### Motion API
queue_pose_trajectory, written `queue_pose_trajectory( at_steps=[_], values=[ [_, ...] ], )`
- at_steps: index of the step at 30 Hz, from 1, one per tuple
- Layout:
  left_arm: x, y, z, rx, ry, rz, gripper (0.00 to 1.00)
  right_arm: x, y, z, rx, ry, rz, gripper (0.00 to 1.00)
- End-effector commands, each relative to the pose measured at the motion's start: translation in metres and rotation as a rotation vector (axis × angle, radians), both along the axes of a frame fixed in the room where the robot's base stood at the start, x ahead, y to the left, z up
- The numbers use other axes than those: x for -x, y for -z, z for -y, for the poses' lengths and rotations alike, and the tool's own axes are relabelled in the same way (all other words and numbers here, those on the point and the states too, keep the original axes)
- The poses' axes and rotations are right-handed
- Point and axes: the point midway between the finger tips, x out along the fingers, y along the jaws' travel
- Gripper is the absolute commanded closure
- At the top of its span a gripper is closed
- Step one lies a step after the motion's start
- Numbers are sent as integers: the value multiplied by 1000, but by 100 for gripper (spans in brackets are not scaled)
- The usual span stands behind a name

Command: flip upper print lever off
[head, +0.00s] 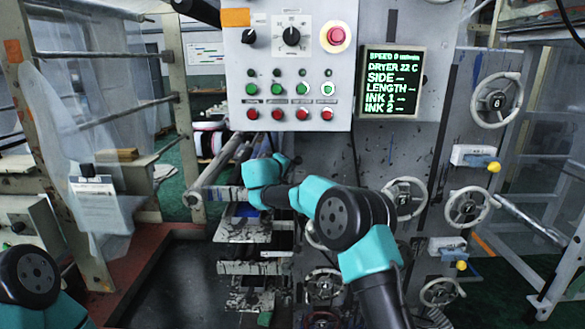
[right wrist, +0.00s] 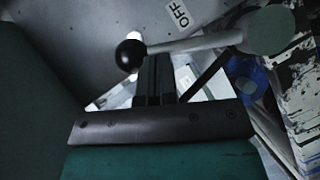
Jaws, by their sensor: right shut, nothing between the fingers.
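In the right wrist view, the print lever (right wrist: 195,43) is a pale rod with a dark ball knob (right wrist: 130,55) at its left end and a round grey-green pivot (right wrist: 268,30) at its right end. It lies nearly level, rising slightly to the right. A white OFF label (right wrist: 180,14) is on the panel above the rod. My right gripper (right wrist: 155,65) is shut and empty, its fingertips just below the rod and right of the knob; I cannot tell whether they touch. In the head view, my right arm hides this lever. My left gripper is out of view.
The head view shows a control panel (head: 285,85) with buttons, a red stop knob (head: 336,36) and a green-text screen (head: 391,82). Handwheels (head: 497,100) and yellow-knobbed levers (head: 494,167) are on the right. A horizontal roller (head: 215,172) lies left of my right wrist.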

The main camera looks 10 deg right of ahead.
Motion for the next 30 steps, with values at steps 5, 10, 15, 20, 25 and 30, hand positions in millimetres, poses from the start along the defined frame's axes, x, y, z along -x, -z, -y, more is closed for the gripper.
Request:
queue_pose_trajectory(
  at_steps=[5, 10, 15, 20, 25, 30],
  values=[
    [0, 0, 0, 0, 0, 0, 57, 0, 0, 1, 1, 1, -1, 100],
    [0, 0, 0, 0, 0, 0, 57, 0, -1, -1, 1, 1, -1, 100],
    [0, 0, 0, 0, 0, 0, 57, 0, -6, -11, 2, 4, 1, 100],
    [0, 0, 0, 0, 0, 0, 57, 1, -13, -23, 1, 12, 1, 100],
    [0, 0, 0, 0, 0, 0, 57, 13, -20, -38, 1, 12, 0, 100],
    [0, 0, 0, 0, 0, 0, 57, 31, -25, -57, 1, 12, 0, 100]
  ],
)
